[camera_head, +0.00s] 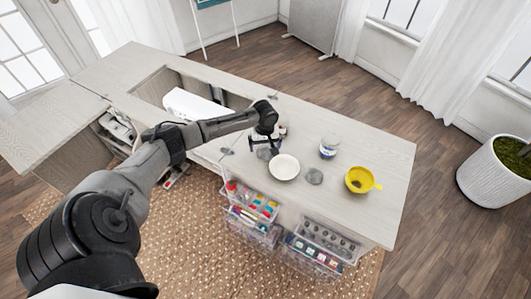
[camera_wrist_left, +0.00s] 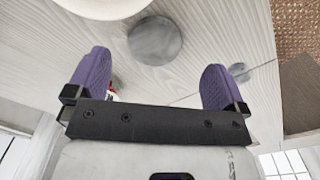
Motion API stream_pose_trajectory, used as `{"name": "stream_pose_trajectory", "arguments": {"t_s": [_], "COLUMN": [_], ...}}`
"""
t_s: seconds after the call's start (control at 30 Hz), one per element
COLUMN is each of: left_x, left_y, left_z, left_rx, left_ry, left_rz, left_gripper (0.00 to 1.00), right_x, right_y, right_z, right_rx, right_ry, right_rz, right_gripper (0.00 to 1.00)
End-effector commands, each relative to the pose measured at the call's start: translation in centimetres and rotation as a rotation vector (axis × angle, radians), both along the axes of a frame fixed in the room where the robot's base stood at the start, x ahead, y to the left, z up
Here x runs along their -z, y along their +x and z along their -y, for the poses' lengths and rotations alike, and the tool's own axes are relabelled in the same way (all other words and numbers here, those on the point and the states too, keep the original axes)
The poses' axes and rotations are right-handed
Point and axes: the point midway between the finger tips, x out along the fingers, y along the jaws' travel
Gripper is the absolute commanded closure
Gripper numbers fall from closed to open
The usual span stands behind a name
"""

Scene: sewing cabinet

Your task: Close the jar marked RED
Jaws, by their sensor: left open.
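My left gripper (camera_head: 266,142) is over the table, left of the white dish, with its fingers pointing down. In the left wrist view its purple fingers are wide apart (camera_wrist_left: 157,88), with nothing visible between them. A grey round lid (camera_head: 264,154) lies by the gripper; a grey disc (camera_wrist_left: 155,40) shows in the wrist view beyond the fingers. Another grey lid (camera_head: 314,177) lies right of the dish. A jar with a blue mark (camera_head: 329,148) stands behind it. A small red and white thing (camera_head: 283,130), possibly a jar, is partly hidden behind the gripper; its marking is unreadable.
The white dish (camera_head: 284,167) and yellow funnel (camera_head: 359,181) are near the table's front edge. Clear drawers (camera_head: 252,208) with sewing supplies hang below. A white machine (camera_head: 195,106) sits in the cabinet opening to the left. The table's right end is clear.

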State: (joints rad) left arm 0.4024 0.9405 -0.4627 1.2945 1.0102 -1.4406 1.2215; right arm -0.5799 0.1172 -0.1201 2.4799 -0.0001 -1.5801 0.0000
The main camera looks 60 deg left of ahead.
Motion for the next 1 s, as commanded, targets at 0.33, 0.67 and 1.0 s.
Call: {"name": "stream_pose_trajectory", "arguments": {"t_s": [0.33, 0.67, 1.0], "left_x": [3.3, 5.2, 5.2], "left_y": [0.5, 0.5, 0.5], "left_z": [-0.2, -0.2, -0.2], "left_rx": [-0.002, 0.000, 0.000], "left_ry": [-0.001, 0.000, 0.000], "left_rz": [0.000, 0.001, 0.000], "left_gripper": [0.01, 0.01, 0.05], "right_x": [1.6, 2.0, 2.0], "right_y": [0.0, 0.0, 0.0], "right_z": [0.0, 0.1, 0.1], "right_rx": [0.000, -0.003, -0.004], "right_ry": [0.000, -0.004, -0.005], "right_rz": [0.000, 0.000, 0.000], "right_gripper": [0.66, 0.66, 0.66]}}
